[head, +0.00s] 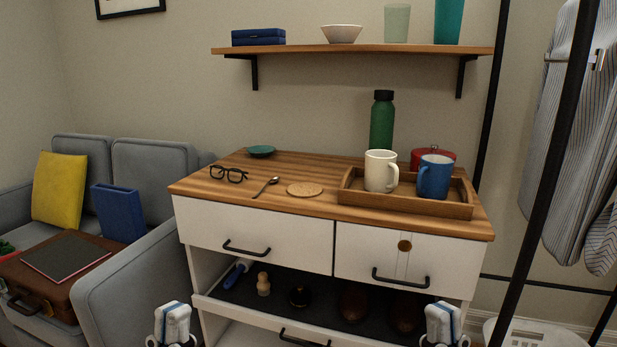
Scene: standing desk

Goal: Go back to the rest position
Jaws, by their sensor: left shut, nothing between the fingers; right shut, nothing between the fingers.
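My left gripper (172,340) is low at the bottom edge of the head view, in front of the left side of the white cabinet (260,224). My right gripper (440,340) is at the bottom edge too, in front of the cabinet's right side. Both point up into view, are shut and hold nothing. Their lower parts are cut off by the frame. Both are well below the wooden desk top (330,205) and apart from the things on it.
A wooden tray (405,204) on the desk top holds a white mug (380,171), a blue mug (435,177) and a red pot (433,156). A lower drawer (330,308) stands pulled out, with several items inside. A grey sofa (130,270) is left; a black rack frame (540,190) is right.

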